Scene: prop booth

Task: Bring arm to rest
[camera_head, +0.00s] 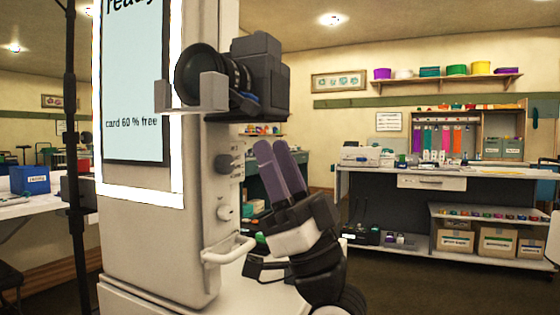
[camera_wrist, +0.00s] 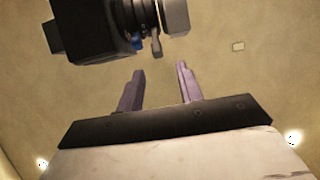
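My gripper (camera_head: 272,146) is raised in front of the booth column, its two purple fingers pointing up. The wrist view shows the fingers (camera_wrist: 160,69) apart with nothing between them, so it is open and empty. A black camera with a large lens (camera_head: 252,76) sits on the column above the fingertips. In the wrist view the camera (camera_wrist: 100,30) lies beyond the fingertips, with a visible gap. My forearm is mostly out of view below the wrist.
The booth column (camera_head: 155,235) has a lit screen (camera_head: 135,80), side knobs and a white handle (camera_head: 228,249) close to my gripper. A black stand pole (camera_head: 72,160) is at left. A counter (camera_head: 450,172) with boxes stands at the back right; the floor before it looks clear.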

